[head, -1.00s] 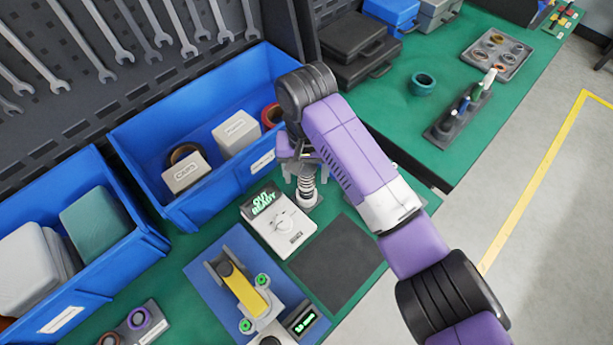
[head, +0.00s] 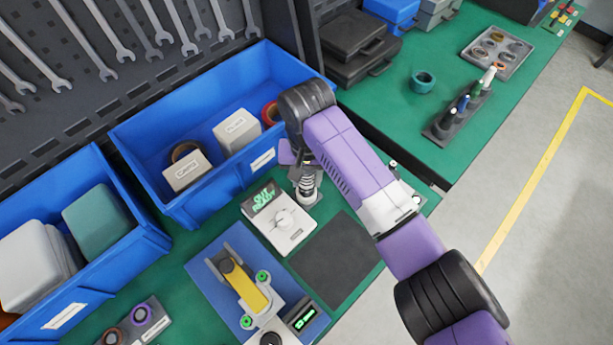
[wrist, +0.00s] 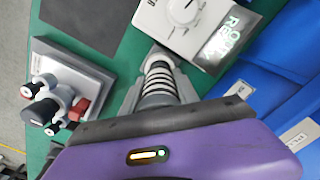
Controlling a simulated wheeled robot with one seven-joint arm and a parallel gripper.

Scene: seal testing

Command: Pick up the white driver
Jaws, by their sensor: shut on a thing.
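The white driver (head: 488,76) stands upright at the far end of a dark rack (head: 442,128) on the right-hand green bench, with a green and a blue driver beside it. My gripper (head: 306,185) is well to its left, over the front bench. In the wrist view my gripper (wrist: 160,88) has a finger on each side of the post (wrist: 158,78). The white driver is not in the wrist view.
A white dial tester (head: 283,224) and dark mat (head: 335,262) lie close to the gripper. Blue bins (head: 190,212) stand behind. A valve block (wrist: 60,105) with red and black knobs is beside the gripper. A teal ring (head: 422,82) and tray (head: 497,52) lie near the rack.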

